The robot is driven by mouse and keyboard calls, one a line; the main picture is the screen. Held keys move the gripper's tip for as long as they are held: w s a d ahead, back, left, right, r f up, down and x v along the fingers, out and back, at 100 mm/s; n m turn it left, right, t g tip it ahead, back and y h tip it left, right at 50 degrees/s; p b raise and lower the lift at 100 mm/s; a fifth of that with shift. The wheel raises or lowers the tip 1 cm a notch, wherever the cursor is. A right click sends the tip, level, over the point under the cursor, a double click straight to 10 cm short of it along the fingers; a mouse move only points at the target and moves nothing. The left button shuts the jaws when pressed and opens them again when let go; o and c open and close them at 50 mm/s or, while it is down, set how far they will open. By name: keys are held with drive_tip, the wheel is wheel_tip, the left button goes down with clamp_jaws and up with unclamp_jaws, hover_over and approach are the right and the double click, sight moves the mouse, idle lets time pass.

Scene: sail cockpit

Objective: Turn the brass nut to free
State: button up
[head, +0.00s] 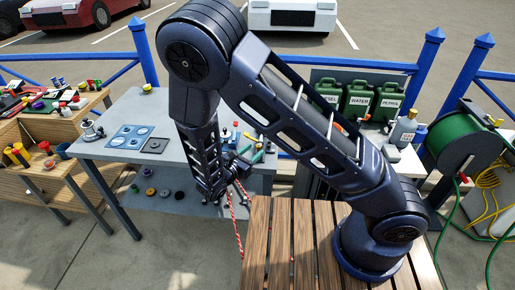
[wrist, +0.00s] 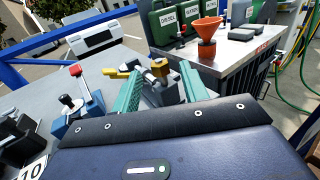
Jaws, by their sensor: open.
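The brass nut (wrist: 160,67) shows in the wrist view as a gold-coloured piece on top of a grey metal fitting (wrist: 167,90). My gripper (wrist: 163,76) is open, with one teal finger on each side of the fitting. The nut appears in the gap, toward the fingertips; I cannot tell whether either finger touches it. A yellow lever (wrist: 117,73) sticks out left of the nut, partly behind the left finger. In the head view my gripper (head: 257,156) is over the right end of the grey bench, and the nut cannot be made out there.
The grey bench (head: 98,148) holds a blue panel (head: 128,137) and small fittings. In the wrist view a red-topped fitting (wrist: 75,72) stands left of my gripper. Green cans (wrist: 165,28) and an orange funnel (wrist: 207,30) stand behind. A red-white rope (head: 238,225) hangs beside the bench.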

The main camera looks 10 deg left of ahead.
sight(259, 145)
drive_tip(key=v, duration=0.6)
drive_tip(key=shift+s+a, duration=0.2)
drive_tip(key=shift+s, duration=0.15)
drive_tip(key=shift+w+a, duration=0.1)
drive_tip(key=w+d+m+h, duration=0.1)
drive_tip(key=w+d, duration=0.1)
drive_tip(key=w, duration=0.1)
drive_tip(key=w+d+g+h, duration=0.1)
drive_tip(key=w+d, duration=0.1)
drive_tip(key=w, duration=0.1)
drive_tip(key=w+d+m+g+h, duration=0.1)
drive_tip(key=w+d, duration=0.1)
drive_tip(key=w, duration=0.1)
drive_tip(key=shift+r+m, duration=0.25)
drive_tip(key=shift+m, duration=0.05)
drive_tip(key=shift+g, duration=0.3)
drive_tip(key=c, duration=0.9)
